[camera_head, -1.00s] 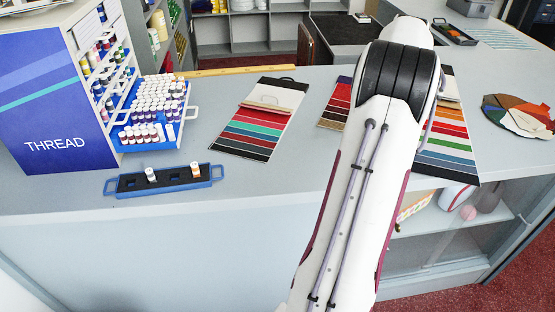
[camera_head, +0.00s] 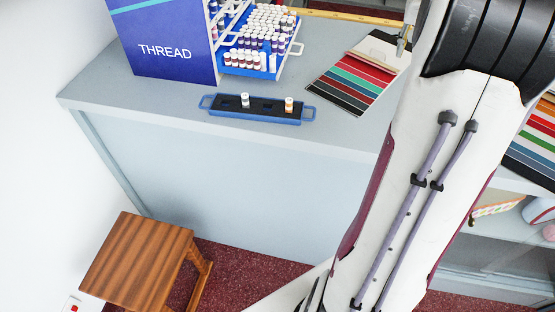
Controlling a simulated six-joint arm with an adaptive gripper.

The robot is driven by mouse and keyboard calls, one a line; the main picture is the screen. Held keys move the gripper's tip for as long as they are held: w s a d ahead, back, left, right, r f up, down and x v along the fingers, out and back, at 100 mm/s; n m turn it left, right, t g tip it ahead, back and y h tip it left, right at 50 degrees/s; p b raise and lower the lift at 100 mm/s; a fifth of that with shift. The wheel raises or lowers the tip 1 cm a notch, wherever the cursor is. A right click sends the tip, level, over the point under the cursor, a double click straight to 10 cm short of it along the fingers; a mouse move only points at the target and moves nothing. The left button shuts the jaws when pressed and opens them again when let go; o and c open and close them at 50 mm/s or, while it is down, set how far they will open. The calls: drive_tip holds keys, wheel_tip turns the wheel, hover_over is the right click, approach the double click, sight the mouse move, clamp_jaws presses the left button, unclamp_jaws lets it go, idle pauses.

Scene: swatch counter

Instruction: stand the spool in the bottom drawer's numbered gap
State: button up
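The bottom drawer (camera_head: 292,62) of the thread cabinet is pulled out, with a blue tray base and a white handle at its right. Rows of small spools (camera_head: 262,42) stand in it; I cannot make out the numbered gap at this size. In front of the drawer lies a long blue tray (camera_head: 228,113) with a dark insert. A pale spool (camera_head: 245,100) and a spool with an orange-brown body (camera_head: 289,104) stand upright in it. A grey tip at the upper right, beside my arm, seems to be part of my gripper (camera_head: 402,46); its fingers are not clear.
The blue THREAD cabinet (camera_head: 165,45) stands left of the drawer. A swatch card (camera_head: 352,80) lies right of the tray, with a yellow ruler (camera_head: 345,17) behind. Bare counter (camera_head: 170,95) lies left of the tray. A wooden stool (camera_head: 140,262) stands on the floor below.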

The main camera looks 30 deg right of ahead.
drive_tip(key=a+r+n+t+y, duration=0.1)
drive_tip(key=a+n, duration=0.1)
drive_tip(key=a, duration=1.1)
drive_tip(key=a+r+n, duration=0.2)
drive_tip(key=a+n, duration=0.1)
drive_tip(key=a, duration=1.1)
drive_tip(key=s+a+f+n+y, duration=0.1)
drive_tip(key=s+a+f+n, duration=0.1)
drive_tip(key=s+a, duration=0.4)
drive_tip(key=s+a+f+n+t+y, duration=0.1)
drive_tip(key=s+a+f, duration=0.4)
drive_tip(key=a, duration=0.7)
drive_tip(key=shift+s+a+n+y, duration=0.15)
drive_tip(key=shift+s+n+y, duration=0.15)
drive_tip(key=shift+s+n, duration=0.45)
drive_tip(key=shift+o, duration=0.6)
drive_tip(key=shift+w, duration=0.15)
